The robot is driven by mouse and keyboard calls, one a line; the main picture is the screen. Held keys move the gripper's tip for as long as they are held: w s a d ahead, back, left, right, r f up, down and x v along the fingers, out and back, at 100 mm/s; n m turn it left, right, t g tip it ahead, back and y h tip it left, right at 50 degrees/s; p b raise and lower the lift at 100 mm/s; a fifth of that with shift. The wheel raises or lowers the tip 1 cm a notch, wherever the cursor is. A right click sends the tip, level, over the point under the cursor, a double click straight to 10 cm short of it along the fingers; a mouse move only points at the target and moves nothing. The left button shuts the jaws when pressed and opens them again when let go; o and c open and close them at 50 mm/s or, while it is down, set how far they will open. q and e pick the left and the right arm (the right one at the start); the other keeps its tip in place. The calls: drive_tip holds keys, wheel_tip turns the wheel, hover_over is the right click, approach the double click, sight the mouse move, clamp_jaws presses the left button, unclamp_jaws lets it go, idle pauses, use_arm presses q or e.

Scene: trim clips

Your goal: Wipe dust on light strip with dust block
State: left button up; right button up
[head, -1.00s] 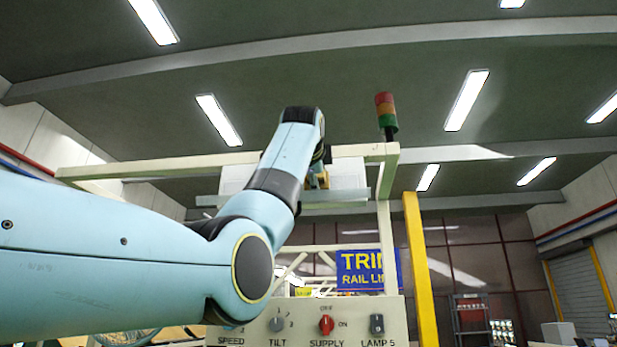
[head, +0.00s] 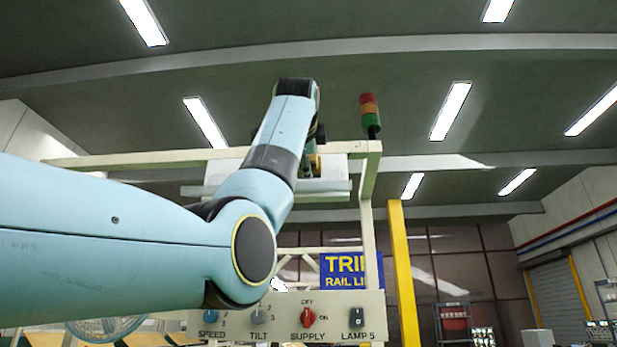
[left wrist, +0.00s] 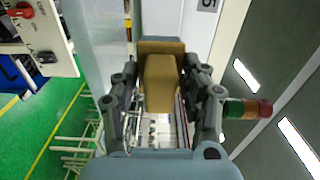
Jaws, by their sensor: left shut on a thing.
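The dust block (left wrist: 160,85) is a tan block with a darker brown end, seen in the left wrist view. My left gripper (head: 313,165) is shut on it, a finger on each side. The block's far end is at or close to a pale surface of the light strip (left wrist: 162,18); I cannot tell whether they touch. In the head view the light strip (head: 336,170) is a white panel high under the frame's top beam, partly hidden behind my left arm. I cannot make out dust on it. My right gripper is not in view.
A cream frame (head: 367,215) carries a red, orange and green signal lamp (head: 370,112). Below are a control panel (head: 281,318) with knobs and a blue sign (head: 350,270). A yellow post (head: 403,270) stands to the right.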

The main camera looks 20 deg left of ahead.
use_arm(q)
drive_tip(key=shift+s+d+b, duration=0.1)
drive_tip(key=shift+s+b, duration=0.2)
drive_tip(key=shift+s, duration=0.25)
drive_tip(key=b+v, duration=0.2)
drive_tip(key=v, duration=0.1)
idle(0.4)
idle(0.5)
